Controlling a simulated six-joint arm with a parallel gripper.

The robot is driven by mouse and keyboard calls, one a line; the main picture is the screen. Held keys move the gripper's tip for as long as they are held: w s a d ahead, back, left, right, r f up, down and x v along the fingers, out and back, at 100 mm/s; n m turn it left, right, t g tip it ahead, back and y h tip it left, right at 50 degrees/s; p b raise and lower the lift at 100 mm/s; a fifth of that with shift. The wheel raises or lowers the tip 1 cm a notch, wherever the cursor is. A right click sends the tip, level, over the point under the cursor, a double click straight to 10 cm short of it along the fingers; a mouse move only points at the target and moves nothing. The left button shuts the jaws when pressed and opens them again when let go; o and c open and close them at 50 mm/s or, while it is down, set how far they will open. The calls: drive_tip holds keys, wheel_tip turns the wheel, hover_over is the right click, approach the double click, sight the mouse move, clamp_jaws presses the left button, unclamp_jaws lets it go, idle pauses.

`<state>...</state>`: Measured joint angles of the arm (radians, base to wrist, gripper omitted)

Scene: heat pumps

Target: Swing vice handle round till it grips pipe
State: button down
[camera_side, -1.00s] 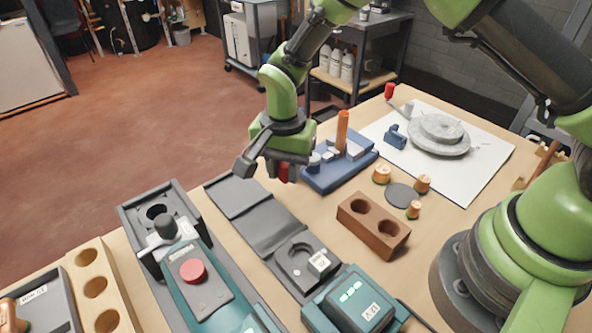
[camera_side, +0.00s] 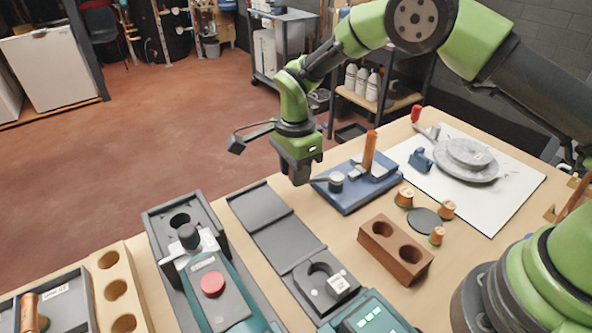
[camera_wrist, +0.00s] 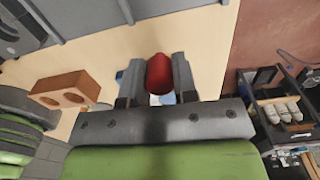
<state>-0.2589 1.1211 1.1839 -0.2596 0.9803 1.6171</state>
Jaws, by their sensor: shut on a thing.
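The blue vice (camera_side: 345,198) lies on the wooden table, with pale grey blocks on top. An orange-brown pipe (camera_side: 369,150) stands upright at it. A round grey hub (camera_side: 336,182) sits at its left end, and a thin grey handle arm (camera_side: 320,180) runs left from it to my gripper (camera_side: 297,180). My gripper points down. In the wrist view the red handle knob (camera_wrist: 159,73) sits between the fingers of my gripper (camera_wrist: 158,82), which are shut on it. Whether the vice jaws touch the pipe cannot be told.
A brown two-hole block (camera_side: 395,250), copper-coloured fittings (camera_side: 405,197) and a dark disc (camera_side: 425,221) stand to the right. A white sheet (camera_side: 515,195) with a grey round part (camera_side: 467,160) lies behind. A dark hinged case (camera_side: 285,240) and a teal unit (camera_side: 230,300) stand in front.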

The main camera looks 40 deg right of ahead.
drive_tip(key=shift+w+d, duration=0.1)
drive_tip(key=shift+w, duration=0.05)
drive_tip(key=c, duration=0.9)
unclamp_jaws()
wheel_tip(320, 180, up, 9)
drive_tip(key=shift+r, duration=0.45)
